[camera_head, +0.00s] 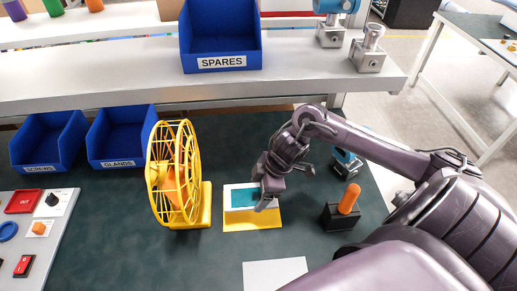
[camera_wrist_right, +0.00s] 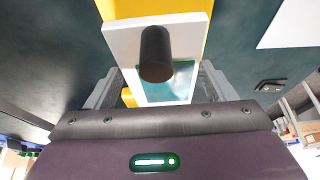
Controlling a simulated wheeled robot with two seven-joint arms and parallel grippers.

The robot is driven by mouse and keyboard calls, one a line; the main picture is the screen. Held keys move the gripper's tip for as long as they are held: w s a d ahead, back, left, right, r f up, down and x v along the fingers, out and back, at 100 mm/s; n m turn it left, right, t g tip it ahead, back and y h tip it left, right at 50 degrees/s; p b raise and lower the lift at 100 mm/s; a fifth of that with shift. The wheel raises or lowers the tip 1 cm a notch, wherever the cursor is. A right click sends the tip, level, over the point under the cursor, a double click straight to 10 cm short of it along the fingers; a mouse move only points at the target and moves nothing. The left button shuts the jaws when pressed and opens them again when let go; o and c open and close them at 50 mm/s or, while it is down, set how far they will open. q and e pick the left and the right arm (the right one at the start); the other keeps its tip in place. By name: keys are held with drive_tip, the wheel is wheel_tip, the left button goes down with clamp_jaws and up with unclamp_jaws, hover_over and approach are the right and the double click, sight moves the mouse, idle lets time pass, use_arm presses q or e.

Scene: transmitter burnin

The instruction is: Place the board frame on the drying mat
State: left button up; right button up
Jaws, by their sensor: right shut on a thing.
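The board frame (camera_head: 229,198) is white with a teal inner panel. It is over the back part of the yellow drying mat (camera_head: 252,223). I cannot tell whether it touches the mat or is just above it. My right gripper (camera_head: 268,196) is at the right part of the frame, shut on it. In the right wrist view the frame (camera_wrist_right: 121,40) lies between the fingers (camera_wrist_right: 160,88), with a dark round knob (camera_wrist_right: 156,53) standing up from it. Yellow of the mat (camera_wrist_right: 150,8) shows beyond it. My left gripper is not in view.
A yellow wire-cage fan (camera_head: 174,175) stands left of the mat. A black block with an orange handle (camera_head: 345,208) stands to the right. A white sheet (camera_head: 275,274) lies in front. Blue bins (camera_head: 122,137) and a shelf (camera_head: 110,90) are behind.

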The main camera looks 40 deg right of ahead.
drive_tip(key=shift+f, duration=0.85)
wheel_tip(320, 180, down, 3)
drive_tip(key=shift+f, duration=0.55)
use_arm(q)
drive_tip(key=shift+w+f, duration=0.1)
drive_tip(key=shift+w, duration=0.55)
use_arm(e)
drive_tip(key=shift+f, duration=0.1)
drive_tip(key=o, duration=1.2)
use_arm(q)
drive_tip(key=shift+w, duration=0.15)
use_arm(e)
drive_tip(key=v, duration=1.2)
drive_tip(key=shift+s, duration=0.15)
